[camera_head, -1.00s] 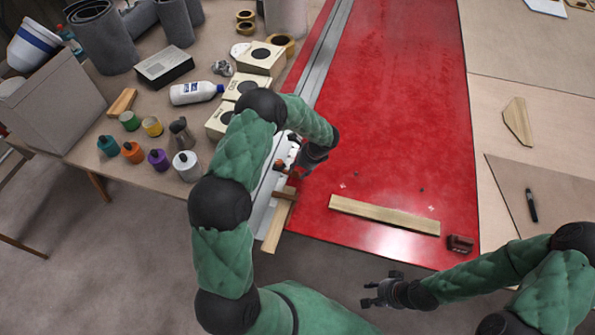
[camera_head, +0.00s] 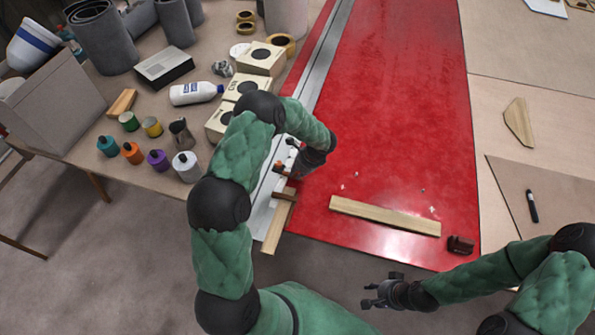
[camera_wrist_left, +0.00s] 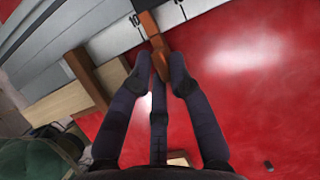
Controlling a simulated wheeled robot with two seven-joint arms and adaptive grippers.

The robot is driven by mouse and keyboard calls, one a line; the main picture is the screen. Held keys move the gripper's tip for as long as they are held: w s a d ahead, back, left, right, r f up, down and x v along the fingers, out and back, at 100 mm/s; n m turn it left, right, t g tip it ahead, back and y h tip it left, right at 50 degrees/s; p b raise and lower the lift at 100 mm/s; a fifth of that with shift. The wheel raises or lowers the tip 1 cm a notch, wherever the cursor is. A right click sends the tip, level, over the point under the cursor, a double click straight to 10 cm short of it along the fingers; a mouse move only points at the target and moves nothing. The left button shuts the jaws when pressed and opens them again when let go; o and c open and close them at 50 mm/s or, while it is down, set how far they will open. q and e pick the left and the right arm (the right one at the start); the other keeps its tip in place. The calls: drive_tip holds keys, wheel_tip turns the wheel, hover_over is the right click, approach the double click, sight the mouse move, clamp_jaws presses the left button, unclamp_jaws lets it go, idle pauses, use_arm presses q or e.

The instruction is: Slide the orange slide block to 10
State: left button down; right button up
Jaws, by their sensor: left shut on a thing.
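The orange slide block (camera_wrist_left: 152,40) lies across the pale rail, beside the printed 10 (camera_wrist_left: 134,20) in the left wrist view. Its near edge of contact with the scale is partly cut off by the frame top. My left gripper (camera_wrist_left: 158,84) is shut on the block's near end, with fingers on both sides. In the head view the orange block (camera_head: 281,169) is partly hidden by my left gripper (camera_head: 291,156). My right gripper (camera_head: 372,294) is open and empty, in front of the red panel.
A brown block (camera_head: 285,194) and a wooden strip (camera_head: 278,228) sit at the rail's near end. Bottles and cans crowd the left table.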

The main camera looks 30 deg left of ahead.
use_arm(q)
drive_tip(key=shift+s+d, duration=0.15)
drive_tip(key=shift+s, duration=0.35)
drive_tip(key=c, duration=1.1)
unclamp_jaws()
drive_tip(key=shift+c, duration=0.2)
drive_tip(key=v, duration=1.2)
drive_tip(key=shift+f, duration=0.15)
